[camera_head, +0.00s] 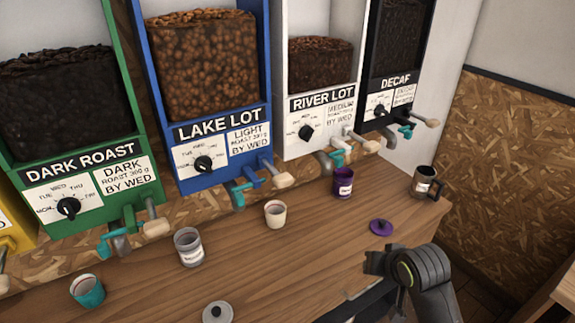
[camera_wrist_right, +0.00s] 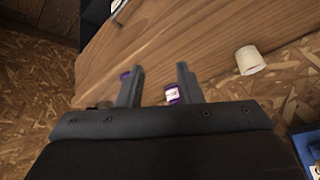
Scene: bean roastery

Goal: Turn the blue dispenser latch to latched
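The blue dispenser (camera_head: 263,75) labelled LAKE LOT hangs on the wall, left of centre in the head view, filled with brown beans. At its bottom are a teal lever (camera_head: 236,189) and a blue spout part, with a cream-knobbed handle (camera_head: 284,180) to the right. I cannot tell which of these is the latch or how it is set. Part of something blue (camera_wrist_right: 304,146) shows at the right edge of the wrist view. My right gripper (camera_wrist_right: 158,80) is open and empty over the counter, well right of the blue dispenser. My left gripper is not in view.
Green (camera_head: 130,95), white (camera_head: 345,95) and black dispensers (camera_head: 415,25) flank the blue one. The wooden counter (camera_head: 320,235) below holds a cream cup (camera_head: 275,213), grey cup (camera_head: 188,246), teal cup (camera_head: 87,290), purple cup (camera_head: 343,182), dark mug (camera_head: 424,183) and lids (camera_head: 381,227).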

